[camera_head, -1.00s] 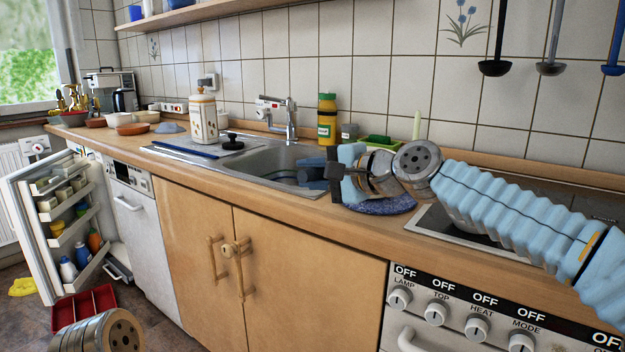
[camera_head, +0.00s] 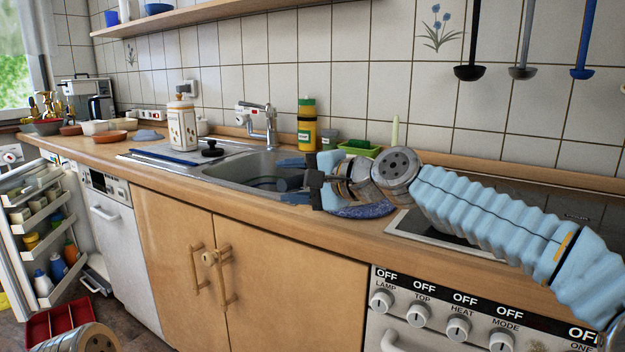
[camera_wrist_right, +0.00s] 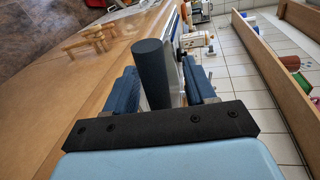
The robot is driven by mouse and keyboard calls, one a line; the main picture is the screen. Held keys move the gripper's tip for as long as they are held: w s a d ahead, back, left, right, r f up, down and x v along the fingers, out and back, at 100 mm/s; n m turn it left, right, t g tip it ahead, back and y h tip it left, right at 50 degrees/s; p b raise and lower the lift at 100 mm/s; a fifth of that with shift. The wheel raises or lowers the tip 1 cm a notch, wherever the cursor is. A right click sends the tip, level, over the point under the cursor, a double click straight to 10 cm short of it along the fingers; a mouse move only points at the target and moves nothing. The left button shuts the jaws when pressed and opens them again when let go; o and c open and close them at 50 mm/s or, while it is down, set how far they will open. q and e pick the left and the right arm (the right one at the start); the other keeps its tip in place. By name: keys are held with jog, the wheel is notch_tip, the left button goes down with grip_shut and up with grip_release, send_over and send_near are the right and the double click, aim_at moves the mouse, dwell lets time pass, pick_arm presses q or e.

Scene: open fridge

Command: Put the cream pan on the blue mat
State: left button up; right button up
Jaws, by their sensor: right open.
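My right gripper (camera_head: 290,180) is over the sink edge, with its fingers pointing left and apart. In the right wrist view, a thick dark grey cylinder (camera_wrist_right: 152,75), like a handle, stands between the open blue fingers, with gaps beside it. I cannot tell what it belongs to. The blue mat (camera_head: 365,211) lies on the counter between sink and hob, partly hidden by my gripper and wrist. I cannot identify the cream pan for sure; a cream dish (camera_head: 95,127) stands on the far left counter. My left gripper is out of view.
The sink (camera_head: 235,172) is beside my right gripper, with a tap (camera_head: 270,125) behind. A yellow-green bottle (camera_head: 306,125) and green tray (camera_head: 360,149) stand near the wall. The hob is right, under my arm. The fridge door (camera_head: 45,235) stands open.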

jog(key=b+v, duration=0.4)
jog(key=v, duration=0.8)
jog(key=shift+a, duration=0.1)
